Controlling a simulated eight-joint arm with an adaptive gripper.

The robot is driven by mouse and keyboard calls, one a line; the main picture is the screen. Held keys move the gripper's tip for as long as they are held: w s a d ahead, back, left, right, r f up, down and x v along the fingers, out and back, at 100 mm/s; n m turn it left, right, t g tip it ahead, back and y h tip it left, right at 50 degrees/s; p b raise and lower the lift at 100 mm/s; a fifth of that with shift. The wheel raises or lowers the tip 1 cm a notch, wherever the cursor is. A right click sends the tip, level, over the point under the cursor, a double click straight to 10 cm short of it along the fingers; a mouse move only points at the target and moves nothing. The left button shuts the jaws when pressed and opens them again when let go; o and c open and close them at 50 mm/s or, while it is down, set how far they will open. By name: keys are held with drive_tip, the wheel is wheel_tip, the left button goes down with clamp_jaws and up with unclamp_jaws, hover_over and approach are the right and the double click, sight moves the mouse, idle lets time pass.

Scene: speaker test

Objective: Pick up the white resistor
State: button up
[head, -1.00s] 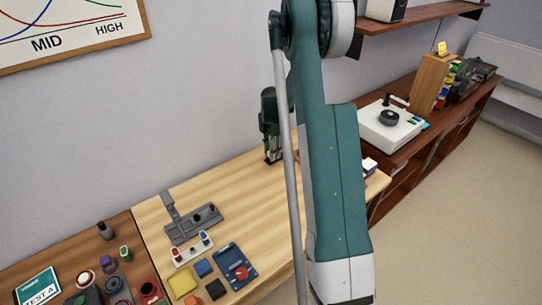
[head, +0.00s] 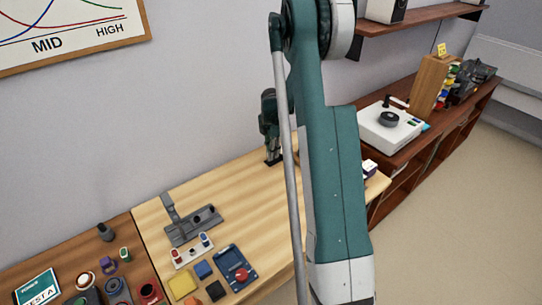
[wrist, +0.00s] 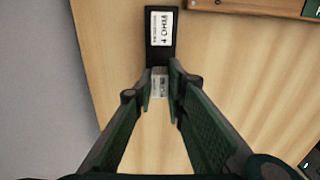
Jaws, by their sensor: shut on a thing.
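The white resistor (wrist: 159,83) is a small pale block with faint print on it. In the wrist view it sits between the fingertips of my gripper (wrist: 154,95), which is shut on it. Just beyond it is a black block (wrist: 162,57) with a white printed label; I cannot tell whether the two touch. In the head view my gripper (head: 273,161) points down at the back of the light wooden table (head: 245,180). The resistor cannot be made out there, and my arm covers part of the table.
A grey bracket-like fixture (head: 190,232) lies at the table's left. In front are a blue tray with a red knob (head: 236,268), a yellow block (head: 183,284) and several small parts. A white turntable (head: 385,130) stands on the cabinet at the right. The table's middle is clear.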

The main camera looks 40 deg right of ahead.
drive_tip(key=shift+r+p, duration=0.5)
drive_tip(key=shift+r, duration=4.5)
